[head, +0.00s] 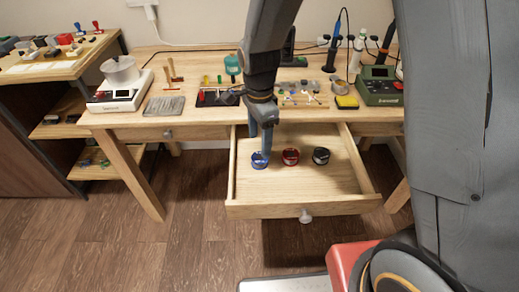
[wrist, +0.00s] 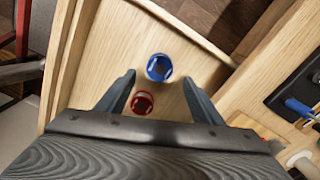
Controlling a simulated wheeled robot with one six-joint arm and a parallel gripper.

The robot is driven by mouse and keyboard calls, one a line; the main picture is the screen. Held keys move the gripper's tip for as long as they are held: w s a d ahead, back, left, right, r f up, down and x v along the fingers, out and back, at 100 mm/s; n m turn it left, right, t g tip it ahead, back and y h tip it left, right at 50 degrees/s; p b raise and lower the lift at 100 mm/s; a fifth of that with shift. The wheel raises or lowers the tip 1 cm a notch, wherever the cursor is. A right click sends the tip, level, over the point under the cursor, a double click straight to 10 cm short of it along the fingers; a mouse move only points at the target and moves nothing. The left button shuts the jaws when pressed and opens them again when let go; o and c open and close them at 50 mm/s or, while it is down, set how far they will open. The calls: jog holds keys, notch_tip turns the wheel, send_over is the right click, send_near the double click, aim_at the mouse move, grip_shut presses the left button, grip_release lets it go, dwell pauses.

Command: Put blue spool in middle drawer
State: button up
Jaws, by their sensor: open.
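The middle drawer (head: 335,207) is pulled open below the workbench. The blue spool (head: 260,160) lies on the drawer floor at the left of a row, next to a red spool (head: 290,156) and a black spool (head: 321,155). My gripper (head: 264,140) is over the drawer, just above the blue spool in the head view. In the wrist view the blue spool (wrist: 158,67) lies just beyond the fingertips and the red spool (wrist: 142,102) shows between the fingers. My gripper (wrist: 157,82) is open and empty.
The workbench (head: 215,118) carries a white scale (head: 118,90), a dark tool mat (head: 210,98) and a green soldering station (head: 378,88). A side shelf (head: 60,128) stands at left. The front part of the drawer floor is clear.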

notch_tip(320, 180, up, 6)
jog(key=s+d+r+n, duration=0.2)
jog(key=s+d+n, duration=0.4)
jog(key=d, duration=0.3)
jog(key=s+d+r+n, duration=0.2)
jog(key=s+d+n, duration=0.4)
jog(key=s+d, duration=0.3)
jog(key=shift+n, duration=0.4)
jog(key=shift+a, duration=0.1)
jog(key=a+p, duration=0.1)
jog(key=a+r+n+p, duration=0.1)
jog(key=shift+s+a+r, duration=0.1)
jog(key=shift+a+r, duration=0.05)
jog(key=shift+a, duration=0.2)
jog(key=shift+c, duration=0.2)
